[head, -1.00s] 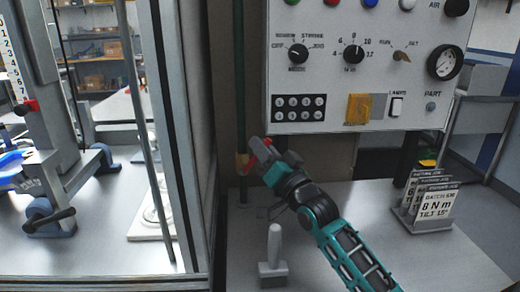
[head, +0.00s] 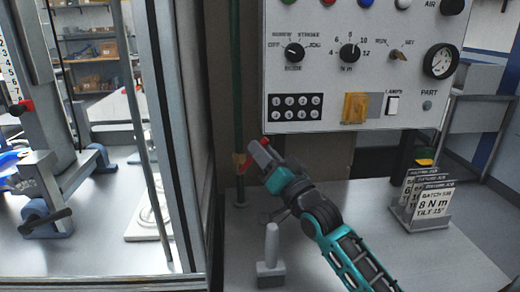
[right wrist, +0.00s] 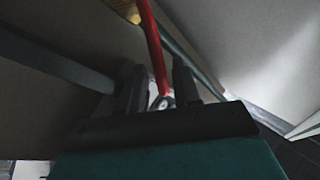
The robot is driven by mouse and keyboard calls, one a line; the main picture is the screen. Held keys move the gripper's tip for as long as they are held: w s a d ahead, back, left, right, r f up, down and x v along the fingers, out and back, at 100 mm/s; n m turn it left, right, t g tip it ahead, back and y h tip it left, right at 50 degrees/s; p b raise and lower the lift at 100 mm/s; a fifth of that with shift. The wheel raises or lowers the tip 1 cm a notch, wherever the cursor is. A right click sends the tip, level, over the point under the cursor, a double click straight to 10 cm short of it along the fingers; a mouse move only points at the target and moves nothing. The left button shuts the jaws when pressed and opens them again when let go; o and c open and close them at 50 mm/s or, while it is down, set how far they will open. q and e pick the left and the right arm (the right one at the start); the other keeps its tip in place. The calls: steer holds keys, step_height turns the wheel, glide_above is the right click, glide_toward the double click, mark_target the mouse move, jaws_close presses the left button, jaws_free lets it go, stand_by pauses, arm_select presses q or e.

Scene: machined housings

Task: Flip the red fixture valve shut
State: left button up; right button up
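The red valve lever (head: 247,167) sits on a brass valve body (head: 238,160) on the green vertical pipe left of the control panel. In the head view my right gripper (head: 259,152) is at the lever and partly hides it. In the right wrist view the red lever (right wrist: 155,50) runs down from the brass body (right wrist: 122,8) into the space between the two dark fingers of my right gripper (right wrist: 160,80). A gap shows on each side of the lever, so the gripper looks open around it. My left gripper is not in view.
The control panel (head: 365,115) hangs above and to the right of my gripper. A grey upright handle (head: 271,250) stands on the bench below. A card holder (head: 420,222) stands at the right. A framed enclosure (head: 185,120) borders the left.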

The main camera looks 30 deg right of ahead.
steer(key=v, duration=0.5)
steer(key=shift+s+f, duration=0.1)
steer(key=shift+s, duration=0.3)
